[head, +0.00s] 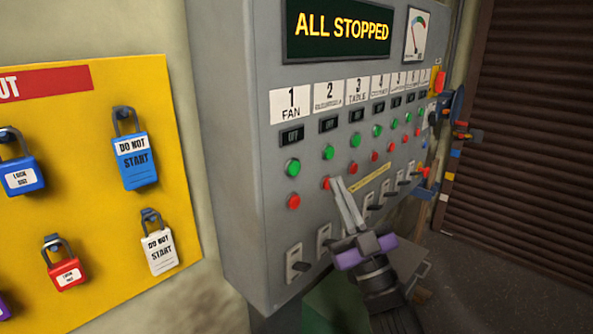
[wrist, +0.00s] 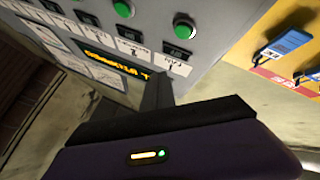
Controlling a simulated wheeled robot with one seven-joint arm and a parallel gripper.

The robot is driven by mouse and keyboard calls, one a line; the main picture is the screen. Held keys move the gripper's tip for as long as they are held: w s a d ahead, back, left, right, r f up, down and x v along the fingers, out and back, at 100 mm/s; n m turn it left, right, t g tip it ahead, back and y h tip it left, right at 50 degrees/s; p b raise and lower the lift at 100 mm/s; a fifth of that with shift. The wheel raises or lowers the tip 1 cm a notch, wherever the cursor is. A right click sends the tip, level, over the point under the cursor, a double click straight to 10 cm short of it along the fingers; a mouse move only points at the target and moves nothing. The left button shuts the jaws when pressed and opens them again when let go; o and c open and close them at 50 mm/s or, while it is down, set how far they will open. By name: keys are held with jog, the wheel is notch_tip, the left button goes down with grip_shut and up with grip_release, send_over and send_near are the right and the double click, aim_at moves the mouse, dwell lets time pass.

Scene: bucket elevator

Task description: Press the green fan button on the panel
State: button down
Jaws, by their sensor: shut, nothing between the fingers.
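The green fan button (head: 293,167) is in the column labelled "1 FAN" on the grey panel (head: 233,110), in the head view. A red button sits below it and a dark "OFF" indicator above it. In the wrist view, which is turned over, the green fan button (wrist: 185,27) is at the top right, clear of the fingers. My gripper (head: 338,182) is shut and empty, with its tips to the right of and slightly below the green fan button, over the red button of column 2. Its fingers also show in the wrist view (wrist: 157,90). I see no contact with the fan button.
More green and red buttons run right along the panel, with switches (head: 294,262) below. A display (head: 340,32) reads "ALL STOPPED". A yellow lockout board (head: 95,140) with several padlocks hangs at the left. A brown shutter (head: 530,130) is at the right.

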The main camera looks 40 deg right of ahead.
jog(key=w+b, duration=0.1)
jog(key=w, duration=0.5)
jog(key=shift+w+a, duration=0.15)
jog(key=shift+w, duration=0.25)
jog(key=shift+w, duration=0.1)
dwell(1.6)
jog(key=shift+w, duration=0.3)
jog(key=shift+w, duration=0.5)
dwell(0.8)
jog(key=shift+s, duration=0.9)
jog(key=shift+p, duration=0.3)
jog(key=shift+s+p, duration=0.65)
jog(key=shift+s, duration=1.85)
